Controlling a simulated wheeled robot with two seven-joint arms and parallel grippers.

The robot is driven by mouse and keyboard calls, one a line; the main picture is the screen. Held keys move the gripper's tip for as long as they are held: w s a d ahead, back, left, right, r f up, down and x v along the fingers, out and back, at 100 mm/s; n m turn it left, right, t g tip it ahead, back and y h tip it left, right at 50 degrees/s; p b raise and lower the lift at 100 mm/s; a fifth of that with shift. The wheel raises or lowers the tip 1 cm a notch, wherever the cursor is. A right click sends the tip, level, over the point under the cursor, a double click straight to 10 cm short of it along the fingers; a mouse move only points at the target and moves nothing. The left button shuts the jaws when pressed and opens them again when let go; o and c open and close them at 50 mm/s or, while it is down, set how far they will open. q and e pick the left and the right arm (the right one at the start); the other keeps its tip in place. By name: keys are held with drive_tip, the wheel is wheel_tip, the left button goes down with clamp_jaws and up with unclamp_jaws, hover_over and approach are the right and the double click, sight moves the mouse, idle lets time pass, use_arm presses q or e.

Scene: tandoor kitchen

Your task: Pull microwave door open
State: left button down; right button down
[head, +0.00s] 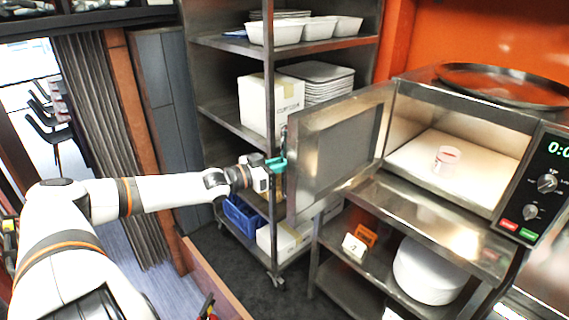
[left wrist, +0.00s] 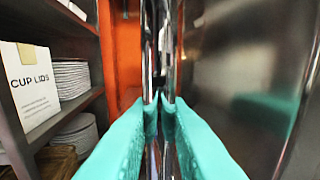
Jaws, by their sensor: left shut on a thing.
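The microwave (head: 455,140) stands on a steel shelf unit at the right, and its door (head: 336,150) is swung wide open to the left. A small pinkish cup (head: 446,160) stands inside the lit cavity. My left gripper (head: 277,164) is at the door's free edge. In the left wrist view, its teal fingers (left wrist: 160,110) are closed on the upright metal door handle (left wrist: 165,45), with the door's outer face (left wrist: 250,70) to the right. My right gripper is not in view.
A steel rack (head: 230,120) with white trays, a cup lids box (head: 270,105) and stacked plates stands close behind the door and my left gripper. A blue crate (head: 243,215) is low on it. A round metal tray (head: 505,85) lies on top of the microwave.

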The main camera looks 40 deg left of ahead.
use_arm(q)
drive_tip(key=shift+r, duration=0.1)
drive_tip(key=c, duration=1.7)
unclamp_jaws()
drive_tip(key=shift+o, duration=1.3)
drive_tip(key=shift+w+d, duration=0.15)
drive_tip(key=shift+w, duration=0.1)
drive_tip(key=shift+s, duration=0.2)
drive_tip(key=p+v, duration=1)
drive_tip(key=v, duration=0.1)
drive_tip(key=shift+s, duration=0.3)
